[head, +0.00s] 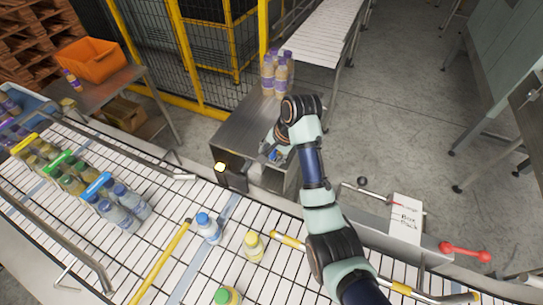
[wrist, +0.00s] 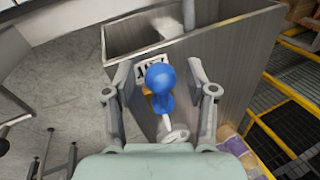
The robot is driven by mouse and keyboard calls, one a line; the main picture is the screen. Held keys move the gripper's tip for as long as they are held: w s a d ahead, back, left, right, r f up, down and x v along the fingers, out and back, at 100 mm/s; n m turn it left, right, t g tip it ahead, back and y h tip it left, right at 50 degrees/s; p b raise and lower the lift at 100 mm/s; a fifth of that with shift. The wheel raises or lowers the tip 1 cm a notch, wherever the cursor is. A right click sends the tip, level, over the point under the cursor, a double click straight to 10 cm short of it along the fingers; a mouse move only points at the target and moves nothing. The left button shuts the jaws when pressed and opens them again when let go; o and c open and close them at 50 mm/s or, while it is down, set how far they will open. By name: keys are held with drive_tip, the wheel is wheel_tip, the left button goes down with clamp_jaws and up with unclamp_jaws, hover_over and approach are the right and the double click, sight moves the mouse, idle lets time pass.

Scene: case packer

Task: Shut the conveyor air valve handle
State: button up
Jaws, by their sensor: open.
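A blue valve handle (wrist: 161,78) with a round knob shows in the wrist view, on the side of a grey metal box (wrist: 235,65). A white label and a bit of yellow show behind it. A pale rod and round pale end lie below it in the picture. My gripper (wrist: 160,72) is open, with one finger on each side of the blue handle; I cannot tell if either touches it. In the head view my gripper (head: 275,152) is at the side of the metal stand (head: 235,125), and only a little blue shows there.
Bottles (head: 268,75) with purple caps stand on the metal stand. The white conveyor (head: 165,215) carries several bottles with coloured caps. A red handle (head: 465,252) and a written sign (head: 405,215) are at the conveyor's right edge. A yellow-framed fence (head: 205,50) stands behind.

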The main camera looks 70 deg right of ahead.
drive_tip(key=shift+f, duration=0.15)
clamp_jaws()
drive_tip(key=shift+w, duration=0.1)
